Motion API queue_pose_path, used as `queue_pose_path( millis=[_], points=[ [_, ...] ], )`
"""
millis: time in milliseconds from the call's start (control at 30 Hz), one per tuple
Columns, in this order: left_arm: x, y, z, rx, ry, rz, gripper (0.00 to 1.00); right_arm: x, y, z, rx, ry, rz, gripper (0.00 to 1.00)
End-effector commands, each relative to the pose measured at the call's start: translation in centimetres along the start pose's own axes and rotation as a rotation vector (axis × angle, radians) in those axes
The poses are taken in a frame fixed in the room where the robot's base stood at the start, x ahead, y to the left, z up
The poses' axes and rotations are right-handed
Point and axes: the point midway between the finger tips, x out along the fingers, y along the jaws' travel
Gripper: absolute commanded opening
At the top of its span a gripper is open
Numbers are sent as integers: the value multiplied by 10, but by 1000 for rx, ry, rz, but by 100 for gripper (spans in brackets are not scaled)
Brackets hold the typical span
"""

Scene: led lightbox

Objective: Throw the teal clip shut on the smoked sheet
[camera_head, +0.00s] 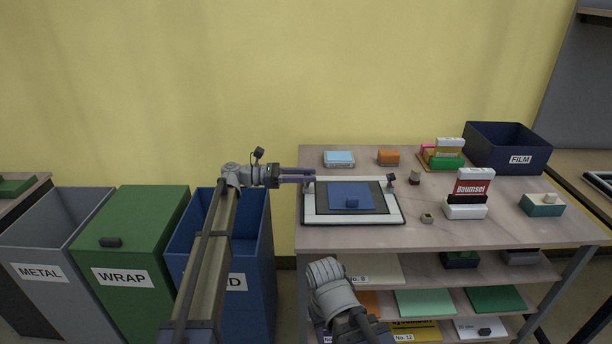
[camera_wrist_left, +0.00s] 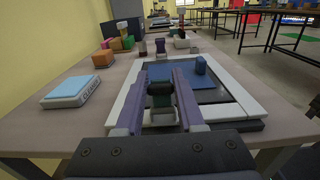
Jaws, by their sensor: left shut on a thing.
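The lightbox (camera_head: 350,218) is a pale-framed panel on the table. A dark smoked sheet (camera_head: 321,200) lies on it, partly covered by a blue sheet with a blue knob (camera_head: 352,203); the dark sheet also shows in the left wrist view (camera_wrist_left: 213,96). My left gripper (camera_head: 312,178) is at the lightbox's far left corner. In the left wrist view its lilac fingers (camera_wrist_left: 159,100) are shut on the dark teal clip (camera_wrist_left: 160,88) at the frame's edge. Whether the clip's lever is up or down is unclear.
A purple clip (camera_head: 389,180) stands at the lightbox's other end. A light blue box (camera_head: 339,158) and an orange block (camera_head: 388,157) lie behind. The Baumset holder (camera_head: 466,208) and FILM bin (camera_head: 502,150) stand to the right. Labelled bins are left of the table.

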Motion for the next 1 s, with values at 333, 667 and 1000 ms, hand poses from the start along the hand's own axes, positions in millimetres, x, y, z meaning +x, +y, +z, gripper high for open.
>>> queue_pose_path(
  millis=[333, 667, 1000],
  points=[
    [8, 0, 9, 1, 176, 0, 0, -47, 4, 3, 0, 0, 0, 50],
    [19, 0, 4, 1, 418, -1, 0, -92, 9, 5, 0, 0, 0, 50],
    [24, 0, -4, 0, 575, 0, 0, -115, 11, 7, 0, 0, 0, 50]
  ],
)
